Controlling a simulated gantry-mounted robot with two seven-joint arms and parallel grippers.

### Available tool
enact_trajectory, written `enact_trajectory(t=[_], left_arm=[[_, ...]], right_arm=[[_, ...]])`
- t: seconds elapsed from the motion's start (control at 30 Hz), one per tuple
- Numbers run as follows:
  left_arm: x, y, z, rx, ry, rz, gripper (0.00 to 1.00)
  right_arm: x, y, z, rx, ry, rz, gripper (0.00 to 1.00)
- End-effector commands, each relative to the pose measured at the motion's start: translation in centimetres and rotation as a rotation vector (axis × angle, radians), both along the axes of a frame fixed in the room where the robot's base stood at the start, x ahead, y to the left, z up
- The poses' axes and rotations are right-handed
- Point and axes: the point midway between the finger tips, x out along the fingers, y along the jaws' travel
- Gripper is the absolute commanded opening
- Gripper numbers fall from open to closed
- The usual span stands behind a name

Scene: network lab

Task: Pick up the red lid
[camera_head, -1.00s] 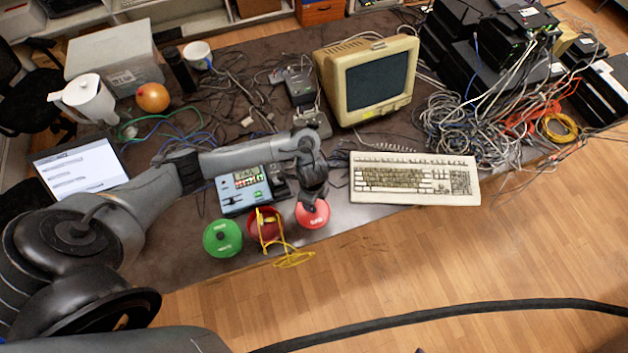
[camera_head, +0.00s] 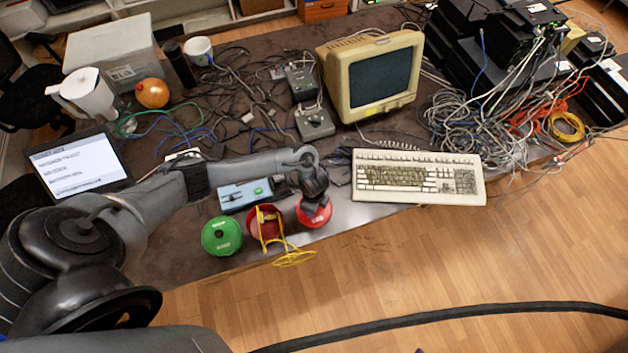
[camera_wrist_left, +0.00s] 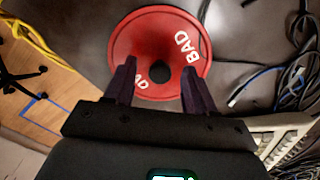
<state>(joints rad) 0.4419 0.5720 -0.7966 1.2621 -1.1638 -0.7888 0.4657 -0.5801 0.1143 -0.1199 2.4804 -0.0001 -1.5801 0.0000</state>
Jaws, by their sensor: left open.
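The red lid (camera_head: 312,216) is round and lies near the front edge of the table, to the right of an open red container. In the left wrist view the red lid (camera_wrist_left: 160,32) shows white lettering that reads "BAD" and a dark spot near its middle. My left gripper (camera_head: 315,203) is over the lid, pointing down, and hides part of it in the head view. In the left wrist view my left gripper (camera_wrist_left: 158,72) is open, with its fingers on either side of the dark spot. I cannot tell whether the fingers touch the lid. My right gripper is not in view.
The red container (camera_head: 262,232) with yellow cable and a green lid (camera_head: 222,236) stand to the left. A blue-grey device (camera_head: 233,197) is partly behind my arm. A keyboard (camera_head: 420,177) lies to the right, and loose cables (camera_head: 455,128) clutter the back.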

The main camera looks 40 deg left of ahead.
Motion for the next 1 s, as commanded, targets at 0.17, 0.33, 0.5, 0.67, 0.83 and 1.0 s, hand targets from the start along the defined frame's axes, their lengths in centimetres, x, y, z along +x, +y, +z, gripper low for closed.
enact_trajectory(t=[0.17,0.33,0.5,0.67,0.83,1.0], left_arm=[[0.0,0.0,0.0,-0.001,0.0,0.0,0.47],[0.0,0.0,0.0,-0.001,0.0,0.0,0.21],[0.0,0.0,0.1,-0.001,0.0,0.0,0.0],[0.0,0.0,0.1,-0.001,0.0,0.001,0.0],[0.0,0.0,0.3,-0.002,-0.002,0.001,0.0],[0.1,-0.1,1.5,-0.003,-0.002,-0.001,0.0]], right_arm=[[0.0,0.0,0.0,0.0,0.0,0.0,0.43],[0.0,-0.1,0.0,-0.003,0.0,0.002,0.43],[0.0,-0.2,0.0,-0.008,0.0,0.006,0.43],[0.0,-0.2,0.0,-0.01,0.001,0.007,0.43],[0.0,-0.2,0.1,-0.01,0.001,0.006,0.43],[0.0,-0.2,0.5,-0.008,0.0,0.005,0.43]])
